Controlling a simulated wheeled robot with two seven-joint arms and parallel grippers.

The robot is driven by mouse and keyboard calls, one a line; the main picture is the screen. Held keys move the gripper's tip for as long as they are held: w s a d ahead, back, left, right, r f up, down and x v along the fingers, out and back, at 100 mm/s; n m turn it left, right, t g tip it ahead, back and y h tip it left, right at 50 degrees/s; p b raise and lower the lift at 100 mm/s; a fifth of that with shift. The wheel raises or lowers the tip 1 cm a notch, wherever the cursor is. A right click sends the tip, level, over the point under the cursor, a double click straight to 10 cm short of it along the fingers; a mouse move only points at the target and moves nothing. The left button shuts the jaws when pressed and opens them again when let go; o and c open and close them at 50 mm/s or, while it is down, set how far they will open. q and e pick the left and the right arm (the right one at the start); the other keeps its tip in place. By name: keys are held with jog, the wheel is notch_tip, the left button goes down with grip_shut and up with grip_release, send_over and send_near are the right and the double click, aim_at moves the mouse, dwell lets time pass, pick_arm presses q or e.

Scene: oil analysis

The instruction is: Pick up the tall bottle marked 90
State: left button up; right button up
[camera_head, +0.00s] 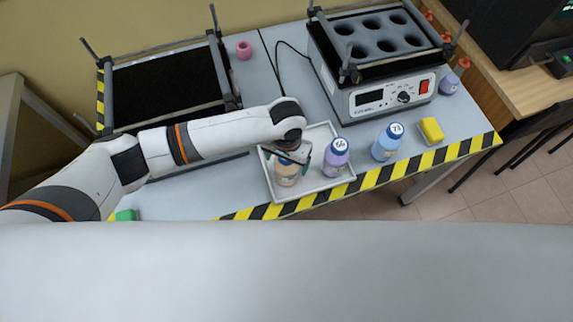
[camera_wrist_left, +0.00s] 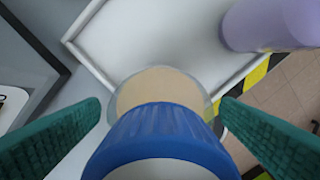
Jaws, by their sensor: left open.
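My left gripper (camera_head: 290,152) is open over a bottle with tan liquid (camera_head: 287,175) in the white tray (camera_head: 263,165). In the left wrist view the bottle's blue cap (camera_wrist_left: 160,130) sits between the two green finger pads, with a gap visible at the left pad. The gripper hides this bottle's top in the head view, and I read no 90 on it. A purple bottle (camera_head: 336,160) with a blue cap stands in the tray to its right; its cap number is hard to read. My right gripper is not in view.
A light-blue bottle (camera_head: 386,145), its cap seemingly marked 73, and a yellow block (camera_head: 432,130) stand right of the tray. A heater box (camera_head: 370,98) with round wells stands behind. A black rack (camera_head: 165,92) is at left. The striped table edge (camera_head: 400,168) lies in front.

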pick_arm(q)
jog(key=shift+r, duration=0.1)
jog(key=c, duration=1.3)
